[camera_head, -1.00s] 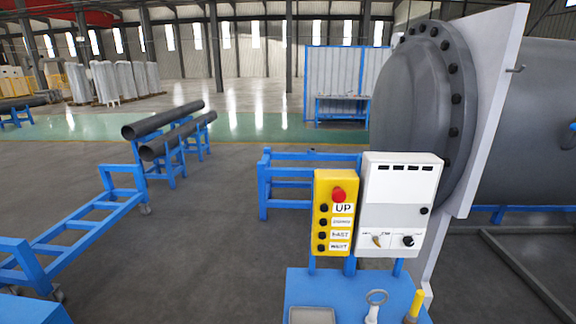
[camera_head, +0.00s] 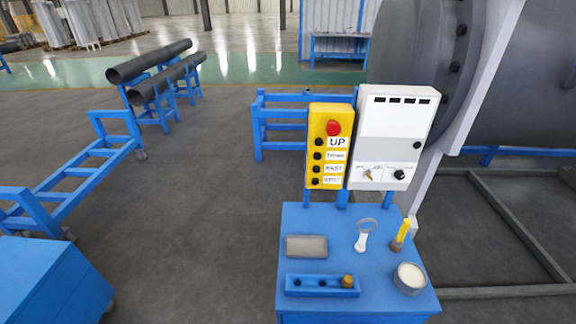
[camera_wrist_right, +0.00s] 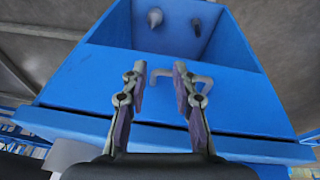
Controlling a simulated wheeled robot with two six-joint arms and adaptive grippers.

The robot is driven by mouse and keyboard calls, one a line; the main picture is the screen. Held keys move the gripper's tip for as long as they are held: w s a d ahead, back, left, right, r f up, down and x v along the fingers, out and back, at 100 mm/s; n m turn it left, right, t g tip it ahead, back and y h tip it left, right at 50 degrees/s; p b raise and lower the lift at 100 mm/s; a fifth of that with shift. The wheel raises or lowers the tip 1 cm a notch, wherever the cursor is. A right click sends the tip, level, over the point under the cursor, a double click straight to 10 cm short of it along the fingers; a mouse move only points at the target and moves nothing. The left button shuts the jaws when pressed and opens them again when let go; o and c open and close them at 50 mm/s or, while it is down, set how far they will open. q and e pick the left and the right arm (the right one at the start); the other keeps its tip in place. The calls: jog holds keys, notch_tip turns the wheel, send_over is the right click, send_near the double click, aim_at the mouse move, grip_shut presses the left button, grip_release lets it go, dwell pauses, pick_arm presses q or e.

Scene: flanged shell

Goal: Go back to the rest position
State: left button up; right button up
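My right gripper (camera_wrist_right: 160,100) shows in the right wrist view. Its two fingers stand apart with no object clearly held between them. Beyond the fingertips is a blue surface with a grey bent handle (camera_wrist_right: 203,82) partly behind the right finger; I cannot tell whether they touch. Neither gripper shows in the head view, and my left gripper is in no view. The large grey flanged shell (camera_head: 415,60) is at the upper right of the head view, with dark bolts around its rim.
A blue work table (camera_head: 330,226) carries a grey plate (camera_head: 306,246), a ring-ended tool (camera_head: 363,238), a yellow-handled tool (camera_head: 401,234), a round tin (camera_head: 409,279) and a blue holder (camera_head: 310,285). The yellow control box (camera_head: 328,150) and white panel (camera_head: 392,137) stand behind.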

jog(key=s+d+f, duration=0.1)
jog(key=s+f, duration=0.3)
jog(key=f, duration=0.8)
jog(key=s+d+f+g+b, duration=0.1)
jog(key=s+f+b, duration=0.1)
jog(key=s+f, duration=1.5)
jog(key=shift+s+f+g, duration=0.3)
jog(key=shift+s+f, duration=0.1)
jog(key=shift+s, duration=0.15)
jog(key=shift+d, duration=0.15)
